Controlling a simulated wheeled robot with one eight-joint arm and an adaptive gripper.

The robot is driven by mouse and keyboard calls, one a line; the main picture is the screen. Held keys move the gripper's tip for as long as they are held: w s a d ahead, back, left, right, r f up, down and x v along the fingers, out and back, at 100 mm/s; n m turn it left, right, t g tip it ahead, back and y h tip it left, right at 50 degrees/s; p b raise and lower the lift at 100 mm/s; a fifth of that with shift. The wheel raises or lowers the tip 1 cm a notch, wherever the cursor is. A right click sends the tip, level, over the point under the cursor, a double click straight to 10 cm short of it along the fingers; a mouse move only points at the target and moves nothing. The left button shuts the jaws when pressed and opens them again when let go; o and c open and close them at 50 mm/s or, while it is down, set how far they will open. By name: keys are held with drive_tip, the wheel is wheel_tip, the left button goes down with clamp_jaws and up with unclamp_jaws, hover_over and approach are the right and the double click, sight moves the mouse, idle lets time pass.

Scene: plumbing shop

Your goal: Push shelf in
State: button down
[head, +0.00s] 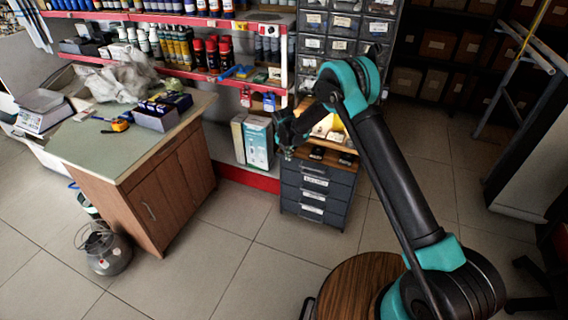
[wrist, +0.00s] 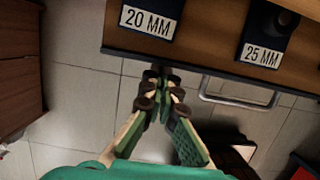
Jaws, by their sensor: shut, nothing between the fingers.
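The wooden shelf (head: 318,153) juts out above a dark drawer unit, with small dark items on it. In the wrist view the shelf (wrist: 200,40) shows a wooden top, a dark front edge, and labels reading 20 MM and 25 MM. My gripper (wrist: 163,80) is shut and empty, its fingertips at the shelf's front edge, left of its middle. I cannot tell whether they touch it. In the head view my gripper (head: 285,140) is dark and partly hides the shelf's left side.
The dark drawer unit (head: 317,192) stands on the tiled floor below. A metal handle (wrist: 238,101) shows below the shelf edge. A wooden counter (head: 135,185) stands left, red shelving (head: 190,22) behind. Small-parts drawers (head: 330,30) rise behind the shelf. Open floor lies in front.

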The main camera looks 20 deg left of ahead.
drive_tip(key=w, duration=0.8)
drive_tip(key=shift+w+d, duration=0.1)
drive_tip(key=shift+d, duration=0.05)
drive_tip(key=shift+w, duration=0.1)
